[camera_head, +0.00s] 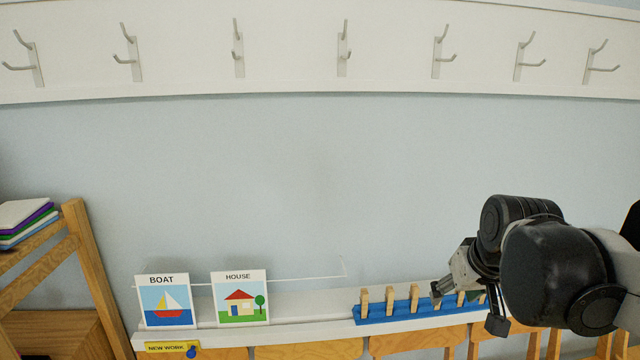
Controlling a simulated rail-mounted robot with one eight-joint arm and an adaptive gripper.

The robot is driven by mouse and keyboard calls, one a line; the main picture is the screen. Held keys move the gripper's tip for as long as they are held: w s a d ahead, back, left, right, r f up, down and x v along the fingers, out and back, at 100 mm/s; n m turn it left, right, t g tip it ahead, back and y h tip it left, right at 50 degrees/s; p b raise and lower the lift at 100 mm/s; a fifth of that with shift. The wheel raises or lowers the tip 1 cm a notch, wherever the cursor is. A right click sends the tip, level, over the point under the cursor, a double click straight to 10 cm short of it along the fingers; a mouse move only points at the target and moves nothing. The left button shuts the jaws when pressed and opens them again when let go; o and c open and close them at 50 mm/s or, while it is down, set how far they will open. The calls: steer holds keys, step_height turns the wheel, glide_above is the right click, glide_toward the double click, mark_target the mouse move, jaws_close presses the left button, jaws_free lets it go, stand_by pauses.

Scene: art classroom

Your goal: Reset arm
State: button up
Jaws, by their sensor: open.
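My arm comes in from the right edge in the head view. My gripper (467,307) is at the arm's end at the lower right. Its fingers are spread apart, with no object seen between them. It shows in front of the right part of a blue strip (400,314) that holds several upright wooden clothespins (389,299). The gripper hides some of these clothespins. I cannot tell whether it touches any of them.
A boat card (166,301) and a house card (240,298) stand on a white ledge (300,325). A yellow label (172,346) is below. A wooden shelf (85,250) stands at left. A hook rail (290,50) runs above. The wall between is clear.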

steer(key=s+a+f, duration=0.2)
steer(key=s, duration=0.5)
steer(key=s+a+f+t+b, duration=0.1)
steer(key=s+a+f, duration=0.2)
steer(key=s, duration=0.3)
steer(key=shift+s+b, duration=0.3)
steer(key=shift+s, duration=0.05)
